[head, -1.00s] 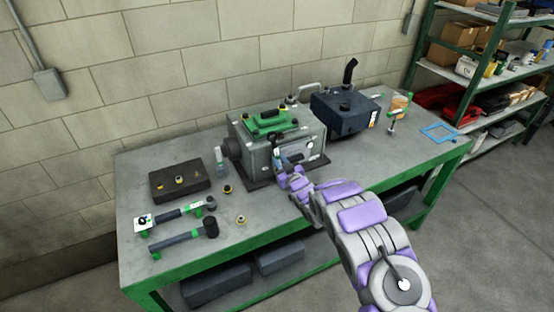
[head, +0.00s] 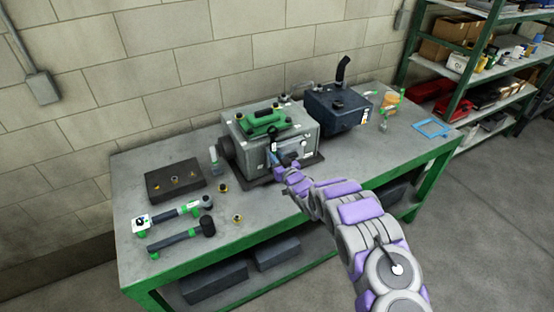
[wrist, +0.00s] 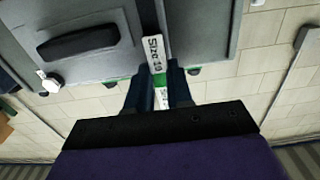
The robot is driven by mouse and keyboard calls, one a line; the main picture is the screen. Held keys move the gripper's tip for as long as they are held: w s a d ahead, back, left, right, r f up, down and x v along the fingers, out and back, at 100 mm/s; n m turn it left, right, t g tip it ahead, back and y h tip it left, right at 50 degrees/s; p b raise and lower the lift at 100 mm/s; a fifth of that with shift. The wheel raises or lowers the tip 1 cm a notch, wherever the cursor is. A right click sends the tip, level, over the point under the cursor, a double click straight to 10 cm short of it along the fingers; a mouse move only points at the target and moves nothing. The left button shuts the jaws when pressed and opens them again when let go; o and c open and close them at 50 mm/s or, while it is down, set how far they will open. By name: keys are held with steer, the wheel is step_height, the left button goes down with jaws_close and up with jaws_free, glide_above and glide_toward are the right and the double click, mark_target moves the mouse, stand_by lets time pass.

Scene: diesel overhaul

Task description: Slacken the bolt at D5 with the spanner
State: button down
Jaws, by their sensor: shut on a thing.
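My gripper (head: 284,164) is in front of the near face of the grey engine block (head: 293,128) on the bench. In the wrist view, the dark fingers of my gripper (wrist: 160,92) are shut on the spanner, which carries a white label reading "Size 19" (wrist: 153,53). The spanner (head: 273,146) stands roughly upright in the head view, close against the block's face.
A dark blue engine unit (head: 336,109) stands to the right of the block. A torque-wrench-like tool (head: 180,213), a mallet (head: 182,236) and a dark tray (head: 160,188) lie at the left. A blue frame (head: 431,128) lies far right.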

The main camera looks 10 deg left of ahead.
stand_by(0.3)
steer(key=a+n+b, duration=0.1)
steer(key=b, duration=0.1)
steer(key=s+a+n+b, duration=0.1)
steer(key=n+b, duration=0.1)
steer(key=b, duration=0.1)
steer(key=shift+s+a+f+n, duration=0.15)
steer(key=shift+s+n, duration=0.05)
steer(key=shift+n, duration=0.1)
steer(key=shift+b, duration=0.4)
steer(key=a+n+b, duration=0.1)
steer(key=b, duration=0.2)
steer(key=s+a+f+n+b, duration=0.1)
steer(key=n+b, duration=0.1)
steer(key=b, duration=0.1)
steer(key=shift+s, duration=0.2)
